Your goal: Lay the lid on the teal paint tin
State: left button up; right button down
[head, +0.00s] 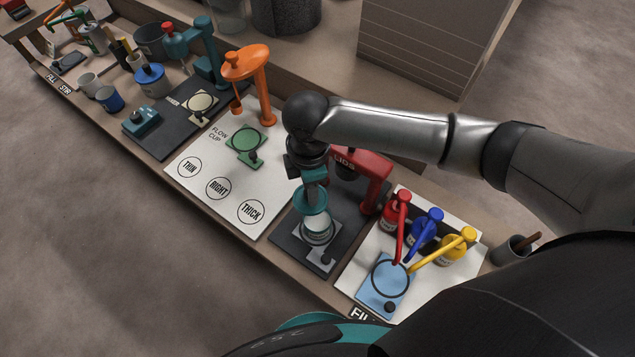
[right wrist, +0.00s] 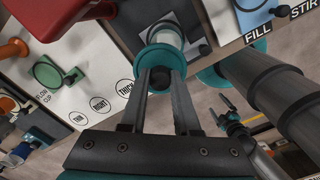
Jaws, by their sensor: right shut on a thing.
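My right gripper (head: 313,183) is shut on the teal lid (head: 313,199) and points down over a pale tin (head: 318,228). The tin stands on a light square plate on the dark mat, in front of the red LIDS stand (head: 372,170). In the right wrist view, the fingers of my right gripper (right wrist: 163,72) close at the teal lid (right wrist: 158,53), and the pale tin (right wrist: 166,38) shows just beyond it. The lid covers much of the tin's top, so I cannot tell whether they touch.
Right of the tin, red (head: 396,212), blue (head: 426,230) and yellow (head: 454,246) bottles stand behind a blue plate (head: 372,293). Left is the white flow-cup board (head: 205,195) with its green ring and orange stand (head: 262,90). The bench's front edge lies close to the tin.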

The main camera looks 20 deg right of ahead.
jog(key=n, duration=0.1)
jog(key=s+d+f+n+p, duration=0.1)
jog(key=shift+n, duration=0.4)
jog(key=shift+f, duration=0.25)
pick_arm(q)
jog(key=f+b, duration=0.1)
jog(key=b, duration=0.1)
jog(key=a+f+b, duration=0.1)
jog(key=f, duration=0.1)
jog(key=f+b, duration=0.1)
jog(key=b, duration=0.1)
jog(key=shift+s+a+f+b, duration=0.25)
jog(key=shift+s+b, duration=0.1)
jog(key=shift+s, duration=0.05)
pick_arm(e)
notch_tip(320, 180, down, 6)
pick_arm(q)
jog(key=shift+r, duration=0.15)
jog(key=shift+d+r+p, duration=0.3)
jog(key=shift+d+p, duration=0.15)
pick_arm(e)
jog(key=shift+d, duration=0.1)
pick_arm(q)
jog(key=shift+a+r+p, duration=0.15)
jog(key=shift+r+p, duration=0.15)
